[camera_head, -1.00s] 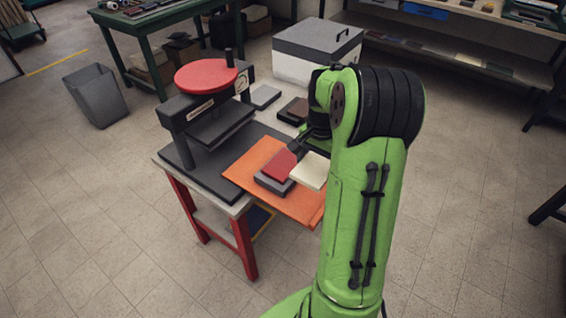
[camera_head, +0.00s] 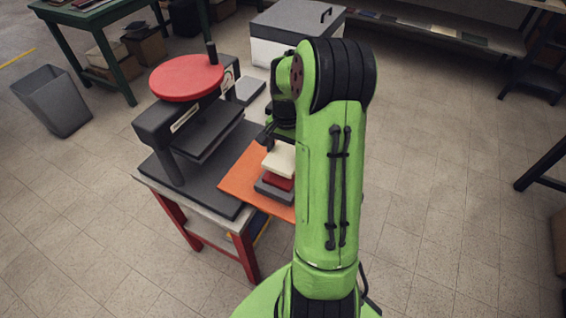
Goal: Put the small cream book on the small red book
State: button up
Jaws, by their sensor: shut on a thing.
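The small cream book (camera_head: 279,158) is at my gripper (camera_head: 268,143), which is shut on its far edge. The arm hides part of the gripper. The cream book is over the small red book (camera_head: 284,182); I cannot tell whether they touch or a small gap is left. The red book lies on a grey book (camera_head: 272,190), and its front shows below the cream one. My arm hides the right side of the stack.
The stack is on an orange board (camera_head: 239,180) on the table. A press with a round red wheel (camera_head: 186,77) stands to the left, with a dark mat (camera_head: 225,202) under it. A grey book (camera_head: 250,90) lies behind. A white box with a grey lid (camera_head: 292,25) stands farther back.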

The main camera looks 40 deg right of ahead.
aim_at(285, 161)
jog(key=shift+w+f+b, duration=0.15)
jog(key=shift+f+b, duration=0.5)
jog(key=shift+f, duration=1.9)
jog(key=o, duration=0.8)
